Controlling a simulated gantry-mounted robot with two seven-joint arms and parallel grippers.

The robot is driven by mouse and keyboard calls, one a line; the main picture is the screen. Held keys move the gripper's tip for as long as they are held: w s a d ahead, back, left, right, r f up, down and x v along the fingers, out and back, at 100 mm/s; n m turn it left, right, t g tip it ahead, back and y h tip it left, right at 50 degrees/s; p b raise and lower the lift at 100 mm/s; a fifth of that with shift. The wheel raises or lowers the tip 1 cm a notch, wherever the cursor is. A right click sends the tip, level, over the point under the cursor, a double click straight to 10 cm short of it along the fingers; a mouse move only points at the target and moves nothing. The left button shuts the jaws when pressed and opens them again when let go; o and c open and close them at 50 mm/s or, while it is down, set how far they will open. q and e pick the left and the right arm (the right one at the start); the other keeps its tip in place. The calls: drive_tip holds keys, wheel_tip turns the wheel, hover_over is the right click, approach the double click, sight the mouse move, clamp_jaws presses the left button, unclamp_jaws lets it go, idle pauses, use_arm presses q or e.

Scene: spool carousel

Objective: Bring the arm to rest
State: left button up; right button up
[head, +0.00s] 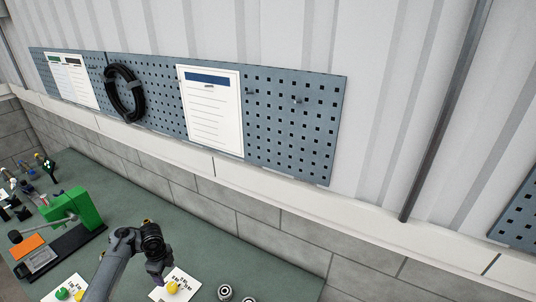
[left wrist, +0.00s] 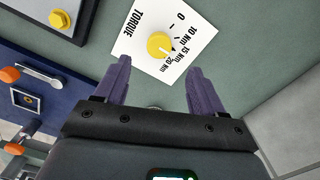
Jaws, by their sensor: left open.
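My left gripper (head: 156,277) is above the green bench (head: 195,232) in the head view, with its arm coming up from the bottom edge. In the left wrist view its two purple fingers (left wrist: 160,84) are spread apart with nothing between them. Beyond the fingertips lies a white card (left wrist: 137,35) marked TORQUE with a yellow knob (left wrist: 160,45) on it. The card also shows beside the gripper in the head view (head: 186,285). The fingers look apart from the knob. My right gripper is not in view.
A green press-like device (head: 78,210) stands on the bench at left, with small tools behind it. Another card (head: 66,290) with coloured knobs lies at the front left. Round metal parts (head: 225,292) sit right of the torque card. A pegboard (head: 290,120) hangs on the wall.

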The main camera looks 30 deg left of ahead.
use_arm(q)
drive_tip(key=shift+s+d+f+y, duration=0.15)
drive_tip(key=shift+d+f+y, duration=0.05)
drive_tip(key=shift+d+y, duration=0.1)
drive_tip(key=s+d+r+n+t+y+p, duration=0.1)
drive_tip(key=s+d+n+p, duration=0.3)
drive_tip(key=d, duration=0.7)
drive_tip(key=s+d+r+n+t+y+p, duration=0.15)
drive_tip(key=s+d, duration=0.35)
drive_tip(key=d, duration=0.5)
drive_tip(key=s+d+r+n+t+h+p, duration=0.1)
drive_tip(key=s+d+r+n+h, duration=0.2)
drive_tip(key=s+d+r+n, duration=0.4)
drive_tip(key=s+d+r, duration=0.5)
drive_tip(key=d+r, duration=0.1)
drive_tip(key=d, duration=0.1)
drive_tip(key=shift+s+d+h+p, duration=0.15)
drive_tip(key=shift+s+h+p, duration=0.2)
